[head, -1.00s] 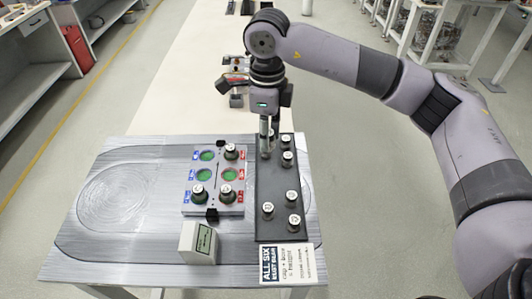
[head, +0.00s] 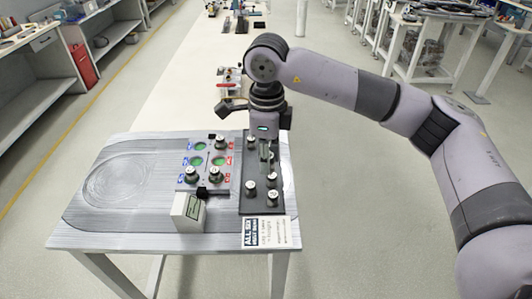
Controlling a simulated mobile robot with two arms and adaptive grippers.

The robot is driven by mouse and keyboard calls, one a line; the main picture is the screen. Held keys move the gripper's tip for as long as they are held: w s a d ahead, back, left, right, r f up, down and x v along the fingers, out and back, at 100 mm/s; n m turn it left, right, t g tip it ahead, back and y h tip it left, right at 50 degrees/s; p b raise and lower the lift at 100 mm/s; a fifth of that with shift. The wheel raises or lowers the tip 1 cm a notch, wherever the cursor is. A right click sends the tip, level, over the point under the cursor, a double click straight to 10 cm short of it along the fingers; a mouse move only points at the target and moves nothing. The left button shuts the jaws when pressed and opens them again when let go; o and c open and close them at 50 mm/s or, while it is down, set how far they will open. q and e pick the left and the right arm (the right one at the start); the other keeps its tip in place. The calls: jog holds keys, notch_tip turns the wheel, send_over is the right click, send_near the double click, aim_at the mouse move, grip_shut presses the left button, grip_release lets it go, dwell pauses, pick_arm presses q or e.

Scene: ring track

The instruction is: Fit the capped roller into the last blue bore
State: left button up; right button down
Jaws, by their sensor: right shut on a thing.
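My right gripper (head: 265,143) points down over the dark tray (head: 258,208) and is shut on a capped roller, which is small and mostly hidden by the fingers. I cannot tell whether the roller is clear of the tray. The bore block (head: 207,186) stands left of the tray, with blue labels on its left and red labels on its right. Capped rollers sit in its back right (head: 221,143), front left (head: 191,174) and front right (head: 215,174) bores. The back left bore (head: 200,147), middle left bore (head: 197,161) and middle right bore (head: 219,160) look open and green inside. My left gripper is out of view.
Several other capped rollers (head: 271,179) stand in the tray. A pale box with a small screen (head: 188,212) is at the block's front. A printed card (head: 270,232) lies at the tray's front. The table's left side (head: 115,185) is clear.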

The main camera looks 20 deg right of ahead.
aim_at(272, 170)
jog(key=shift+s+d+f+n, duration=0.1)
jog(key=shift+s+f+n, duration=0.2)
jog(key=shift+s+n, duration=0.1)
jog(key=f+n, duration=0.2)
jog(key=f, duration=0.1)
jog(key=shift+s+d+f+n, duration=0.2)
jog(key=shift+s+d+n, duration=0.05)
jog(key=shift+s+n, duration=0.15)
jog(key=s+d+f+n, duration=0.3)
jog(key=s+f+n, duration=1.2)
jog(key=f+n, duration=0.3)
jog(key=shift+s+f+n, duration=0.15)
jog(key=shift+f+n, duration=0.2)
jog(key=shift+n, duration=0.65)
